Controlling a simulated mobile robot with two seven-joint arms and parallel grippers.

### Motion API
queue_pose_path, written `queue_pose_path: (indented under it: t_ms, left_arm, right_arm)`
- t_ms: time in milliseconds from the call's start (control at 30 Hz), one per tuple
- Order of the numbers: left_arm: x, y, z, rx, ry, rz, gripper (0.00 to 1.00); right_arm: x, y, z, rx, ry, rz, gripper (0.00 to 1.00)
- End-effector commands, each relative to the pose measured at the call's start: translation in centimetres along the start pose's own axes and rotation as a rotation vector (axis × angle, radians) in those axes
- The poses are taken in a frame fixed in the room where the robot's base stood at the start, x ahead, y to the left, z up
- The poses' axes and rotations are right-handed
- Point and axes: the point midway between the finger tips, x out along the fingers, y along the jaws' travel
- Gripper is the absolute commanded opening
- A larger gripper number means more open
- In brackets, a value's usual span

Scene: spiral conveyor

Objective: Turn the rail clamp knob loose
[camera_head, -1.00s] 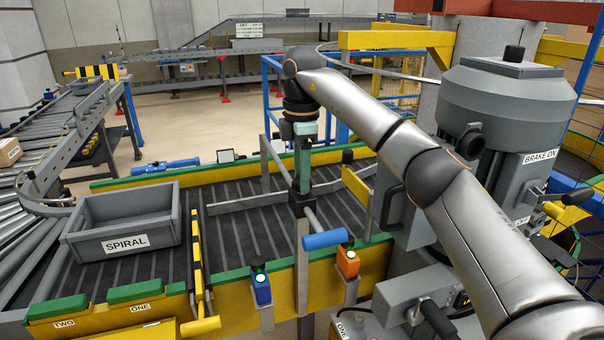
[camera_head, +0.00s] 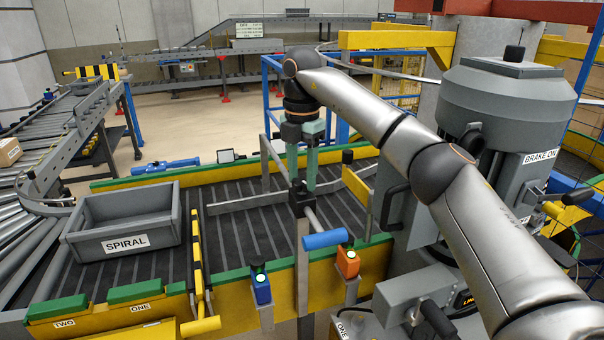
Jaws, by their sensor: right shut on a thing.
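My right gripper (camera_head: 303,184) points straight down over the near end of the guide rail (camera_head: 245,204). Its two green fingers show side by side with a narrow gap. The fingertips are shut on the dark rail clamp knob (camera_head: 298,185), which is mostly hidden between them. The knob sits on the black clamp block (camera_head: 300,202) at the top of a grey post (camera_head: 303,270). A blue-gripped handle (camera_head: 326,239) reaches out from beside the post. My left gripper is not in view.
A grey tote marked SPIRAL (camera_head: 125,241) stands on the dark conveyor belt (camera_head: 237,237) at left. Blue (camera_head: 261,288) and orange (camera_head: 348,262) button boxes flank the post. A large grey motor housing (camera_head: 507,110) stands at right.

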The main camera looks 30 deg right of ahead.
Motion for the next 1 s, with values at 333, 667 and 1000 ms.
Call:
queue_pose_path:
  t_ms: [333,667,1000]
  left_arm:
    - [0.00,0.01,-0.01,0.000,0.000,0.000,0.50]
    - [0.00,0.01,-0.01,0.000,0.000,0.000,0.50]
    - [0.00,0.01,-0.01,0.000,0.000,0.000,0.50]
  right_arm:
    - [-0.06,-0.01,0.07,-0.329,-0.002,0.000,0.00]
    - [-0.09,0.01,0.07,-0.642,-0.003,0.001,0.00]
    - [-0.10,0.03,0.05,-0.926,-0.003,0.002,0.00]
